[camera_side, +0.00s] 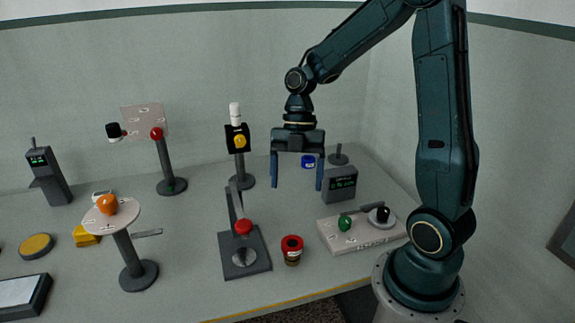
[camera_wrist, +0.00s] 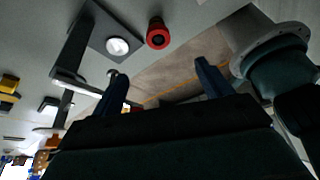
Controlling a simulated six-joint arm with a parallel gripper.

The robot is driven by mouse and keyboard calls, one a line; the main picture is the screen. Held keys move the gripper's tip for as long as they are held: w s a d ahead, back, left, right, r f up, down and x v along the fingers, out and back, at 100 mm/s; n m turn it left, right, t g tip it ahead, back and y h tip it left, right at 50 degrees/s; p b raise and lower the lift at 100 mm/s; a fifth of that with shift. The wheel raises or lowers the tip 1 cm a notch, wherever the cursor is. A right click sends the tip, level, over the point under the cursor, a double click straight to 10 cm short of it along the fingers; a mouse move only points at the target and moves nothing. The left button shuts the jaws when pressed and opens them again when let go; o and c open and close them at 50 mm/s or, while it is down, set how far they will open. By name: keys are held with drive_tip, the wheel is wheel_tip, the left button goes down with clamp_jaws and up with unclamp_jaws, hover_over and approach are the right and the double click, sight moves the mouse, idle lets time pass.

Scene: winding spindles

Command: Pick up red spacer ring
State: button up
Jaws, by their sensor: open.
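A red ring (camera_side: 292,243) with a dark hole sits on top of a short dark spool with a yellowish band on the table, near its front edge. In the wrist view the red ring (camera_wrist: 158,37) shows beyond the fingertips. My gripper (camera_side: 297,187) is open and empty, pointing down. It hangs high above the table, apart from the ring. In the wrist view its blue fingers (camera_wrist: 160,72) are spread, with nothing between them.
Left of the ring stands a dark base plate (camera_side: 240,266) with a red knob and upright lever. To the right is a pale board (camera_side: 345,239) with green and black pieces. Behind are a grey meter box (camera_side: 340,185) and a post with a yellow knob (camera_side: 239,142).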

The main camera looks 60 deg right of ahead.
drive_tip(key=shift+d+f+n, duration=0.2)
drive_tip(key=shift+f+n, duration=0.1)
drive_tip(key=shift+n, duration=0.1)
hover_over(292, 244)
drive_tip(key=d, duration=0.3)
drive_tip(key=shift+w+a+f, duration=0.1)
drive_tip(key=shift+w+f, duration=0.1)
drive_tip(key=shift+f, duration=1.8)
drive_tip(key=shift+w+a+f, duration=0.1)
drive_tip(key=shift+w+f, duration=0.05)
drive_tip(key=shift+f, duration=1.8)
drive_tip(key=shift+x, duration=2.55)
drive_tip(key=shift+w, duration=0.1)
drive_tip(key=shift+c, duration=0.5)
drive_tip(key=c, duration=1)
